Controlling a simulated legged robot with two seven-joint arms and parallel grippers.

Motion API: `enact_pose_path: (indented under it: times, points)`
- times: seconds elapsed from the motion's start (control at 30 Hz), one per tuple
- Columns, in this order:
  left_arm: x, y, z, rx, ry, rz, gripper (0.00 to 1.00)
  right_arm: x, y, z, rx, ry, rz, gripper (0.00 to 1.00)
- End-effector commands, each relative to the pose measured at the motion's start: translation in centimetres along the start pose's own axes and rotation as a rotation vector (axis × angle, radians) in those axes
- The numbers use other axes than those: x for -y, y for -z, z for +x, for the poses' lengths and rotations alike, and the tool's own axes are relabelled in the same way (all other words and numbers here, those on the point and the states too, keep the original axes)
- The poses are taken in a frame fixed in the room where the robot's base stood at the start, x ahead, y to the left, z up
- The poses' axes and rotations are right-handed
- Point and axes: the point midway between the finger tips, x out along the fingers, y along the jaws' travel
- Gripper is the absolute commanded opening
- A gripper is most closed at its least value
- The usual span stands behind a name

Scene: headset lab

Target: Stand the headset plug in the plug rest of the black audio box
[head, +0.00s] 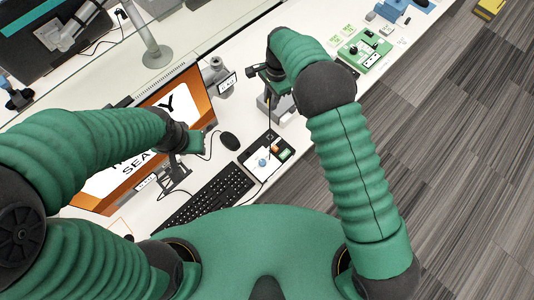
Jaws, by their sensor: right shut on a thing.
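My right gripper (259,72) is high over the back of the desk, beside a grey stand (276,105). It is shut on a small dark thing, which looks like the headset plug; the arm hides most of it. A thin dark cable (269,125) hangs below this gripper toward a black box (256,143) with a pale panel, a blue knob and small orange and green parts. This looks like the audio box; I cannot make out its plug rest. My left gripper (196,141) is in front of the monitor, and its fingers are too small and covered to read.
A black keyboard (207,198) and a mouse (229,141) lie on the white desk. An orange-edged monitor (120,185) stands at the left. A green board (365,51) with small parts lies at the back right. Grey floor is open at the right.

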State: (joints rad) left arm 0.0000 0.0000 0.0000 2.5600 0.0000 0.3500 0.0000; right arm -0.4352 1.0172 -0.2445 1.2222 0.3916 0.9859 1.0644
Motion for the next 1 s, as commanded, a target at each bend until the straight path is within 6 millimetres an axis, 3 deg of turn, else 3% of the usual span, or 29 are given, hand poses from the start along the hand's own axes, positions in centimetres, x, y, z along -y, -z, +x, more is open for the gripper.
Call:
enact_pose_path:
  times: [0.33,1.0]
  points:
    - [0.0,-0.1,0.2,0.000,0.000,0.000,0.36,0.1,0.0,0.4,0.000,0.001,0.009,0.00]
    - [0.0,-1.0,4.1,0.000,0.000,0.000,0.36,0.1,0.8,6.9,-0.001,0.001,0.007,0.00]
